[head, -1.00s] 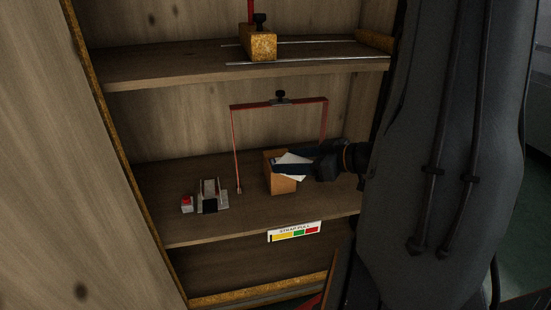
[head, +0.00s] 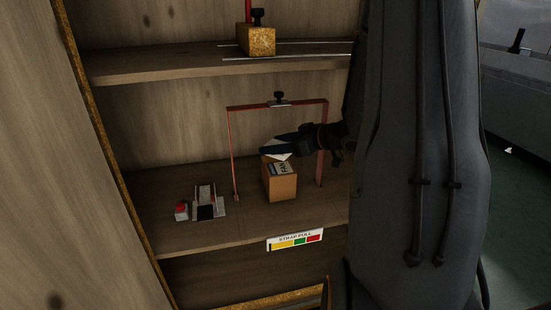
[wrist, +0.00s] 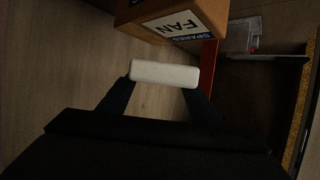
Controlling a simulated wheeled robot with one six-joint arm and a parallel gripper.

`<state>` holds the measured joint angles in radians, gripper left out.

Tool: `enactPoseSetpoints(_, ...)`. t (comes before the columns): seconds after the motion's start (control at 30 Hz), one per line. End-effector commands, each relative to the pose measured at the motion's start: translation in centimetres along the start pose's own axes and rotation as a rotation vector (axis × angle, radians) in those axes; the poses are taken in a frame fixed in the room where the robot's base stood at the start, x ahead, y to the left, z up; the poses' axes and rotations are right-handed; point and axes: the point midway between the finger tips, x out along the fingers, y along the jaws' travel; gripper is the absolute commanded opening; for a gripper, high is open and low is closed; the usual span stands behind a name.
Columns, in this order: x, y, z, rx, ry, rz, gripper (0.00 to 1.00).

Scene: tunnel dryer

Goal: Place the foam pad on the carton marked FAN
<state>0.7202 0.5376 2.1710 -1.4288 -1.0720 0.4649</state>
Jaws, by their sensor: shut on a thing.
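The carton marked FAN (head: 281,187) stands upright on the middle shelf, under a red frame. Its white label with FAN shows on top, and the label shows larger in the wrist view (wrist: 172,24). My gripper (head: 270,151) is above the carton, towards its back edge in the head view. It is shut on the foam pad (wrist: 165,73), a pale rounded block between the two dark fingers. Only a pale sliver of the pad (head: 280,157) shows under the fingers in the head view. The pad looks apart from the carton; the exact gap is hard to tell.
The red frame (head: 230,150) with a black knob spans the carton closely. A small grey device (head: 207,204) and a red-topped block (head: 181,211) stand to the left. An upper shelf (head: 170,66) lies above.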

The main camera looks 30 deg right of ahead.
Motion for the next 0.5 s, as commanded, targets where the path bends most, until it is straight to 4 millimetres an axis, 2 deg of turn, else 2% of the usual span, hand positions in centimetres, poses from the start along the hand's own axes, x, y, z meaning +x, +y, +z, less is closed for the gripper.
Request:
enactPoseSetpoints(0.2,1.6,0.0,3.7,0.004,-0.002,-0.001,0.34)
enactPoseSetpoints(0.5,1.8,0.2,3.8,0.000,-0.001,0.000,0.34)
